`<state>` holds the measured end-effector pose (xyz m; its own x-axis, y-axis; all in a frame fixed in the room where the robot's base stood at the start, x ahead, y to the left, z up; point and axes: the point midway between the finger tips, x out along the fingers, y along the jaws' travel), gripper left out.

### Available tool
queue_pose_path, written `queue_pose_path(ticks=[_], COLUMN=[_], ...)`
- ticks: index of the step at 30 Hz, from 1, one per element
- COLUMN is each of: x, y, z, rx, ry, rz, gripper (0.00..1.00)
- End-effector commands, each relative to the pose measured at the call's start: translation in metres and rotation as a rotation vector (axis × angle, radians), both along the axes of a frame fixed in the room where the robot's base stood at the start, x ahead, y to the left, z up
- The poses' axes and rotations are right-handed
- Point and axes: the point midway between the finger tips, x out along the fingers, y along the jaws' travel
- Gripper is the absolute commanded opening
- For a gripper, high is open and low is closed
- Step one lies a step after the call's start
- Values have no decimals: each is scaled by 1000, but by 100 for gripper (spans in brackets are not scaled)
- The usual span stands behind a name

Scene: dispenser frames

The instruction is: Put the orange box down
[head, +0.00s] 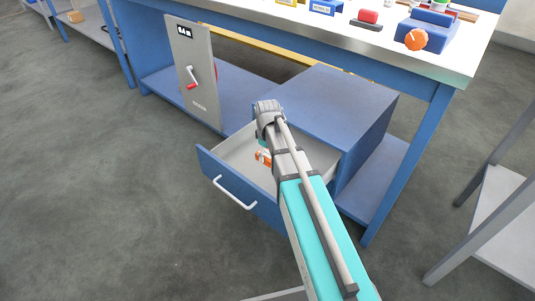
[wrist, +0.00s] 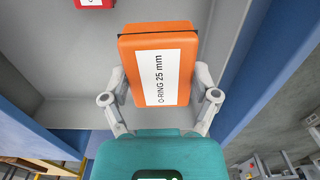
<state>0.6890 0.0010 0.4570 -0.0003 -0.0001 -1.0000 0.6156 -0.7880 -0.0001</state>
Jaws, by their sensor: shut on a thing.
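The orange box (wrist: 158,62) has a white label reading "O-RING 25 mm" and fills the middle of the wrist view. My gripper (wrist: 161,84) is shut on it, with one grey finger on each long side. Behind the box is the grey inside of the open drawer (wrist: 75,70). In the head view the blue-fronted drawer (head: 236,188) stands pulled out of its cabinet, and my arm reaches over it. A bit of the orange box (head: 262,156) shows beside my arm there. I cannot tell whether the box touches the drawer floor.
A red box (wrist: 95,3) lies in the drawer at the top edge of the wrist view. The blue cabinet (head: 340,105) stands under a workbench (head: 410,62) with several items on top. A grey panel with a crank (head: 194,72) is left of the drawer. A grey stand (head: 505,215) is at right.

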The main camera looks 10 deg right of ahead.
Motion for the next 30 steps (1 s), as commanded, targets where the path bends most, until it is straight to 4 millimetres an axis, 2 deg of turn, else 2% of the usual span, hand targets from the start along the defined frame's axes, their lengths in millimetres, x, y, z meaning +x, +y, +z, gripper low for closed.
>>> queue_pose_path(ticks=[11, 24, 30], x=[0, 0, 0], y=[0, 0, 0], z=[8, 61, 76], rx=[0, 0, 0], ry=[0, 0, 0], rz=[0, 0, 0], gripper=[25, 25, 25])
